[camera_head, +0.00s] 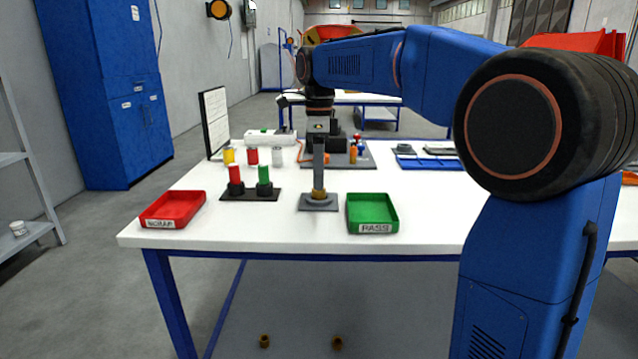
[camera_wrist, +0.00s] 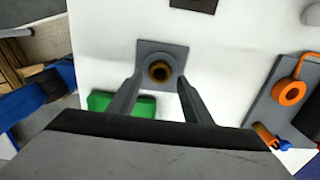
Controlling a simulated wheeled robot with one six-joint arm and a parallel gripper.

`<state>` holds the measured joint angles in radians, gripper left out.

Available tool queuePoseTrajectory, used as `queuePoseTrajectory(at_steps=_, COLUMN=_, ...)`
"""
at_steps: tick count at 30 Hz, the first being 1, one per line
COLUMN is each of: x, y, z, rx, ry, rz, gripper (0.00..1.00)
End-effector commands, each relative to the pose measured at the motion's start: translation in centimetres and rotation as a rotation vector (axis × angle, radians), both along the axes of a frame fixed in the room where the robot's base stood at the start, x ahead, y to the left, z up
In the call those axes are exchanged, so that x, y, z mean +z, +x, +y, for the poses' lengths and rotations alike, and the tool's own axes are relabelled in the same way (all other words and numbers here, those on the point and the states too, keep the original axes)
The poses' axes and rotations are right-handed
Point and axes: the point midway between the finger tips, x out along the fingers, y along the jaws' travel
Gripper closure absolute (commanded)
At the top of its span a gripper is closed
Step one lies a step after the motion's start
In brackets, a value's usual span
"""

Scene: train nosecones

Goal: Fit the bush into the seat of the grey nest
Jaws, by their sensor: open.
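The grey nest (camera_head: 318,205) is a flat square plate near the front edge of the white table, between the red and green trays. In the wrist view the nest (camera_wrist: 148,50) has a raised round seat. The brass-coloured bush (camera_wrist: 160,71) shows as a ring at this seat, with a dark hole; it appears upright, but how deep it sits I cannot tell. The bush (camera_head: 318,194) also shows at the nest in the head view. My gripper (camera_wrist: 160,80) points down over the nest, open, with one finger on either side of the bush.
A red tray (camera_head: 173,210) stands left and a green tray (camera_head: 373,214) close right of the nest. A dark stand with red and green cylinders (camera_head: 250,195) is nearby. Two small brass-coloured pieces (camera_head: 264,341) (camera_head: 337,343) lie on the floor.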

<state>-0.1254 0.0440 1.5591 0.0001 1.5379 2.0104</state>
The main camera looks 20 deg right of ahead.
Motion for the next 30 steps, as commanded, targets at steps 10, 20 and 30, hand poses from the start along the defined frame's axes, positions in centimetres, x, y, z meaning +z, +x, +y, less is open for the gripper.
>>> queuePoseTrajectory(at_steps=10, x=6.8, y=0.1, z=0.0, rx=0.000, ry=0.001, rz=-0.001, gripper=0.55)
queuePoseTrajectory(at_steps=20, x=9.7, y=0.0, z=0.0, rx=0.000, ry=0.000, rz=0.000, gripper=0.55)
queuePoseTrajectory(at_steps=30, x=9.8, y=0.0, z=0.0, rx=0.000, ry=0.000, rz=0.000, gripper=0.55)
